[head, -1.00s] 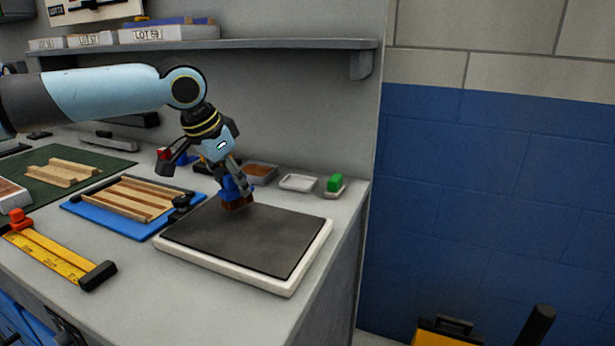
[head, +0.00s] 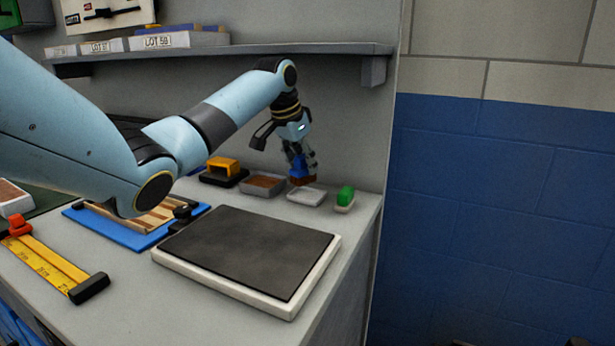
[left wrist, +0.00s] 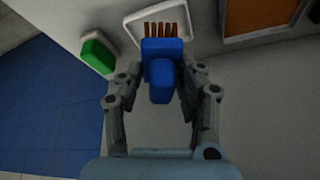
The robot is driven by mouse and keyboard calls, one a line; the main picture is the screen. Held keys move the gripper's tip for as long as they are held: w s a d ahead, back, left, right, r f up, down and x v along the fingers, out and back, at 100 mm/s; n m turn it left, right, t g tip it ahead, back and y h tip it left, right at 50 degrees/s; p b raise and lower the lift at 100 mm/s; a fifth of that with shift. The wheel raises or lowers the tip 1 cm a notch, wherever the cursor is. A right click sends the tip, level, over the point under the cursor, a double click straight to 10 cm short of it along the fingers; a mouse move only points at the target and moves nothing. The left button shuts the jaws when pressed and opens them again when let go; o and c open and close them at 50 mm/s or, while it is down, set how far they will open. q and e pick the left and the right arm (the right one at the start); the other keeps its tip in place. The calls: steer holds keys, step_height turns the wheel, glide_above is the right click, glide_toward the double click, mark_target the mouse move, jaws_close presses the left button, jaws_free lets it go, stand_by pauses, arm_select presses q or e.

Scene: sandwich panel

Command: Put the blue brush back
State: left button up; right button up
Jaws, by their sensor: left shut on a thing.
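The blue brush (head: 300,167) has a blue body and brown bristles that point down in the head view. It also shows in the left wrist view (left wrist: 161,70), with its bristles over a white tray. My left gripper (head: 302,159) is shut on the brush and holds it over or at the small white tray (head: 310,196) at the back of the bench. That tray also shows in the left wrist view (left wrist: 130,24). I cannot tell whether the bristles touch it. My right gripper is not in view.
A green block (head: 345,195) in a small dish stands right of the tray. A brown-filled tray (head: 262,191) and a yellow-orange item (head: 223,166) on a dark base stand left. A dark-topped white slab (head: 245,255) lies in front. A shelf (head: 220,55) runs above the arm.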

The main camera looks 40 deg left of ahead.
mark_target(307, 173)
arm_select(q)
steer(key=shift+w+a, duration=0.1)
steer(key=shift+w, duration=0.65)
step_height(307, 173, down, 4)
steer(key=shift+r, duration=0.2)
steer(key=o, duration=1)
steer(key=v, duration=0.6)
steer(key=p+v, duration=0.1)
steer(key=v, duration=0.5)
steer(key=shift+r, duration=0.1)
